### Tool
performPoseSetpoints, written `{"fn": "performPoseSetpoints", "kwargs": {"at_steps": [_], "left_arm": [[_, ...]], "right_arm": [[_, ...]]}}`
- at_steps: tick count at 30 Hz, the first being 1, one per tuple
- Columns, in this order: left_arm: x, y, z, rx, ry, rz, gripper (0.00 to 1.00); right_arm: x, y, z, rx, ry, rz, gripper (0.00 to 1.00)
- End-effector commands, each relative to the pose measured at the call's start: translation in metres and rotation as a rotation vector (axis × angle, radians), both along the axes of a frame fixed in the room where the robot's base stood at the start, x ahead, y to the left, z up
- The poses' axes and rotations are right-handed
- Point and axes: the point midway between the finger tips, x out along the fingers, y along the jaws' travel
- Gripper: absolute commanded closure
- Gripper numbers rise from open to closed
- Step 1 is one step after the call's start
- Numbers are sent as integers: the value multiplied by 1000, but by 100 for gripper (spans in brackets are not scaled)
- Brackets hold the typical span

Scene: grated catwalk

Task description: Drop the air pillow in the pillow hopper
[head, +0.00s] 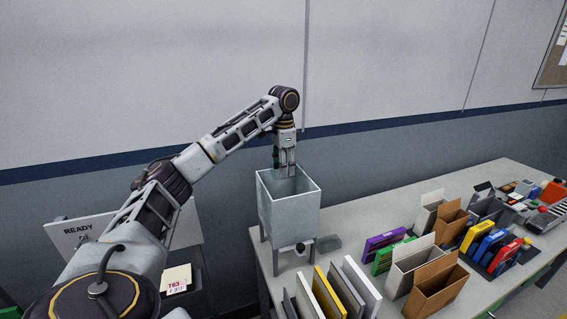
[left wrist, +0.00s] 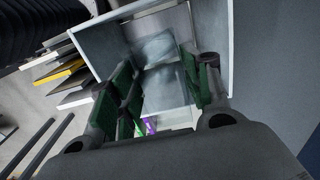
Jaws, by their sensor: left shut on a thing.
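The pillow hopper (head: 290,214) is a grey, open-topped box on legs near the left end of the table. Its pale rim and inner walls also fill the middle of the left wrist view (left wrist: 229,45). My left gripper (head: 286,171) points down at the hopper's mouth, with its fingertips over or just inside the opening. In the left wrist view its green-padded fingers (left wrist: 165,84) stand apart, shut on a pale, see-through air pillow (left wrist: 164,88). The pillow's outline is faint against the grey walls, and it cannot be made out in the head view. My right gripper is out of view.
Upright panels (head: 328,292), open cartons (head: 436,285) and coloured boxes (head: 487,246) stand on the table (head: 355,217) right of the hopper. A READY sign board (head: 85,232) is at the left. A plain wall rises behind.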

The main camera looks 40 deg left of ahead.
Motion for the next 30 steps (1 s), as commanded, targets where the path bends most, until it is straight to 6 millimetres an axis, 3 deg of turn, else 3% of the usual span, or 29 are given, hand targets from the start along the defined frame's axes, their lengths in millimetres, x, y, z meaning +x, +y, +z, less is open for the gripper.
{"fn": "performPoseSetpoints", "kwargs": {"at_steps": [7, 23, 24, 30], "left_arm": [[0, 0, -10, 0, 1, 0, 60], [0, 0, -10, 0, 1, 0, 60], [0, 0, -10, 0, 1, 0, 48], [0, 0, -10, 0, 1, 0, 27]], "right_arm": [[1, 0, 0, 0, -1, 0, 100], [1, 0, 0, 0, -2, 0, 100], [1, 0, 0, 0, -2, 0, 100], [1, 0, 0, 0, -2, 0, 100]]}}
